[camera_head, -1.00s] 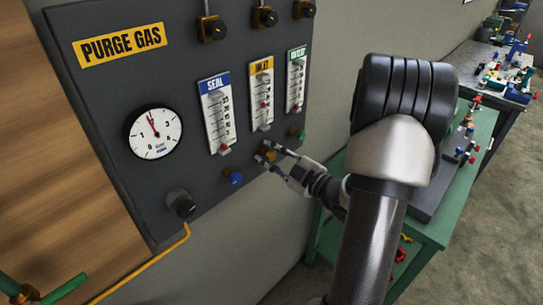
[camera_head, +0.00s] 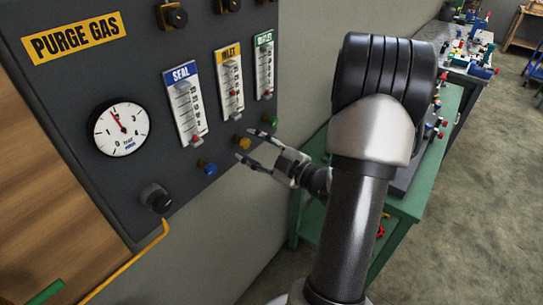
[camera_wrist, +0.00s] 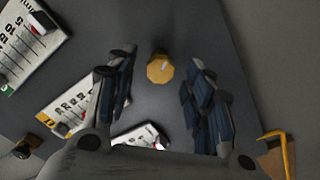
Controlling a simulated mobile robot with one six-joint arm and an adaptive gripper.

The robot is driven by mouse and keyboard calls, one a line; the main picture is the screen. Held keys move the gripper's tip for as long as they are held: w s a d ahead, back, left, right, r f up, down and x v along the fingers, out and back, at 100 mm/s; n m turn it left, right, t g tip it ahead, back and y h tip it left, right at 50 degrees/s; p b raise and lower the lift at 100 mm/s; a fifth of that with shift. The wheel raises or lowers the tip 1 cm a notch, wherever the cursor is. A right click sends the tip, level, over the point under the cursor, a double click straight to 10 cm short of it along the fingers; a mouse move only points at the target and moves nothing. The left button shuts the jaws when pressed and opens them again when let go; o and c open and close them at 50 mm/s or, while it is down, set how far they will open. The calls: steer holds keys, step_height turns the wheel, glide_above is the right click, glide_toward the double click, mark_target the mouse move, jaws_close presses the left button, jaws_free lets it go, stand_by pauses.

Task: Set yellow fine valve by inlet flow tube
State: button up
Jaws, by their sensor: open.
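The yellow valve (camera_head: 240,142) is a small knob on the dark panel, below the inlet flow tube (camera_head: 231,84). The inlet tube has a yellow label, and its red float (camera_head: 233,93) stands in the lower half of the scale. My gripper (camera_head: 253,146) is open and empty in front of the valve, its fingertips just off it. In the wrist view the yellow knob (camera_wrist: 160,68) is between the two finger lines, with free space on both sides. The inlet tube (camera_wrist: 72,105) is partly behind the left finger there.
A blue knob (camera_head: 208,168) sits left of the yellow valve and a green knob (camera_head: 271,121) sits right, close to my upper finger. The seal tube (camera_head: 186,105), outlet tube (camera_head: 264,66) and pressure gauge (camera_head: 119,128) share the panel. A green table (camera_head: 405,200) stands at right.

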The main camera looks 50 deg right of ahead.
steer(key=s, duration=0.9)
steer(key=shift+d, duration=0.35)
